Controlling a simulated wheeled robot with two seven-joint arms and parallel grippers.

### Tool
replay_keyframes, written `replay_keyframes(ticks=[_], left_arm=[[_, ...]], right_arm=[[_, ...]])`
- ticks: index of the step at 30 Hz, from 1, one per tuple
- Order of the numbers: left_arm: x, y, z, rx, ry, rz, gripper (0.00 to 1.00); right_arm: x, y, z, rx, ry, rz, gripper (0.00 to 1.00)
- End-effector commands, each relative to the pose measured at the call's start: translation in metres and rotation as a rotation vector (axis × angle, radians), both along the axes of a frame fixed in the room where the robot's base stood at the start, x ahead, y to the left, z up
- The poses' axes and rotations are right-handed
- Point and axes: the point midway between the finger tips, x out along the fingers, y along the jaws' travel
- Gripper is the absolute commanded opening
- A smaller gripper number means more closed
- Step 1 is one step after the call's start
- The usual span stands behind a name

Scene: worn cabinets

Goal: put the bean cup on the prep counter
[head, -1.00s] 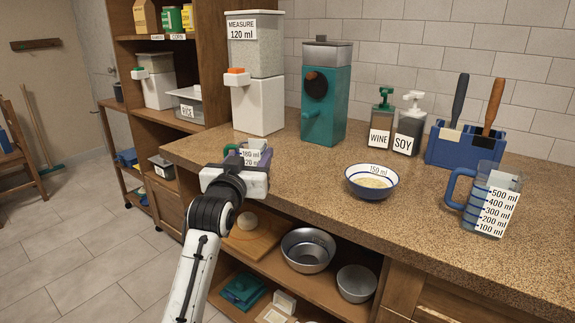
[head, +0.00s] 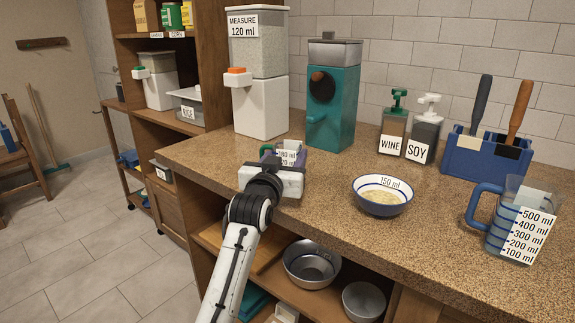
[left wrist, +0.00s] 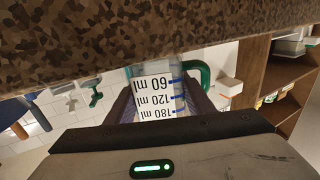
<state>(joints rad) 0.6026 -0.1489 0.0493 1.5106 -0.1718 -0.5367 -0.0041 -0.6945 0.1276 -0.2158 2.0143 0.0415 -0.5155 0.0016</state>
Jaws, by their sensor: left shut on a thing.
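The cup (head: 289,152) is a clear measuring cup with a green handle and a white 60, 120 and 180 ml scale. My left gripper (head: 277,164) is shut on it near the counter's front left part. In the left wrist view the cup (left wrist: 155,92) sits between the fingers, its scale upside down and its green handle to the right. Its base is close to the speckled counter, which fills the top of that view; I cannot tell whether they touch. The prep counter (head: 330,200) is brown and speckled. My right gripper is not in view.
A white dispenser (head: 262,110) marked 120 ml and a teal machine (head: 333,100) stand behind the cup. A bowl (head: 384,205) marked 150 ml, the wine (head: 392,135) and soy (head: 424,138) bottles, a blue holder (head: 485,158) and a blue-handled jug (head: 515,225) stand to the right.

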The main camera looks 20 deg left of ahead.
Motion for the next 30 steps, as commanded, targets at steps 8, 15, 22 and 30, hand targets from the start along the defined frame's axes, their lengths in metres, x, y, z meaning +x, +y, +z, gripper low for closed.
replay_keyframes(ticks=[8,15,22,30], left_arm=[[0.0,0.0,-0.018,-0.001,-0.001,0.0,0.0],[0.0,0.0,-0.021,0.0,0.0,0.0,0.53],[0.0,0.0,-0.021,0.0,0.0,0.0,0.67],[-0.002,-0.002,-0.017,0.0,0.001,-0.002,0.67]], right_arm=[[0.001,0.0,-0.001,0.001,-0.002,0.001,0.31],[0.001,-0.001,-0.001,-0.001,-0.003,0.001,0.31],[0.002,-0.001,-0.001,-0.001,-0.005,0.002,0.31],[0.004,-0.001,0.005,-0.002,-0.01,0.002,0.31]])
